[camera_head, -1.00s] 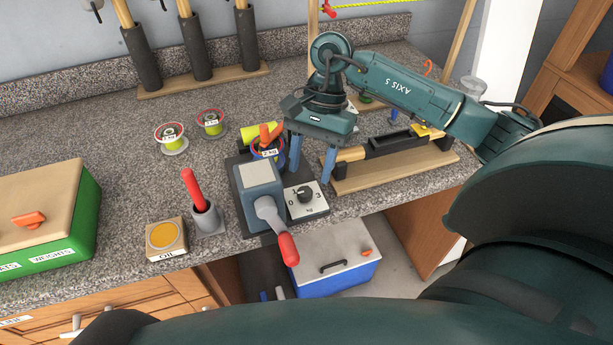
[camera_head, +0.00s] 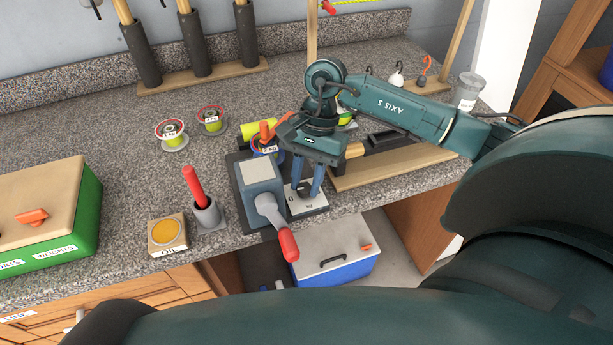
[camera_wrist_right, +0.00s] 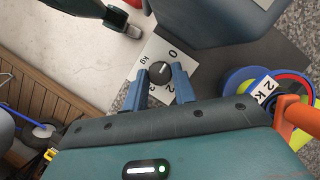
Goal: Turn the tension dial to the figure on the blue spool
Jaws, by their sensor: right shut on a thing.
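The tension dial is a black knob (camera_wrist_right: 160,72) on a white plate (camera_head: 312,205) marked kg, with 0, 2 and 3 readable around it in the wrist view. Where its pointer stands I cannot tell. My right gripper (camera_head: 304,190) reaches down from above and is shut on the knob, one blue finger on each side; it also shows in the wrist view (camera_wrist_right: 160,76). The blue spool (camera_wrist_right: 237,82) sits beside the dial, with an orange piece over it. My left gripper is out of view.
A grey reel housing (camera_head: 257,180) with a red-handled crank (camera_head: 288,244) stands left of the dial. Two other spools (camera_head: 171,133) (camera_head: 210,119) stand farther left. An oil pad (camera_head: 167,234) and a red-handled tool in a cup (camera_head: 207,213) are near the front edge.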

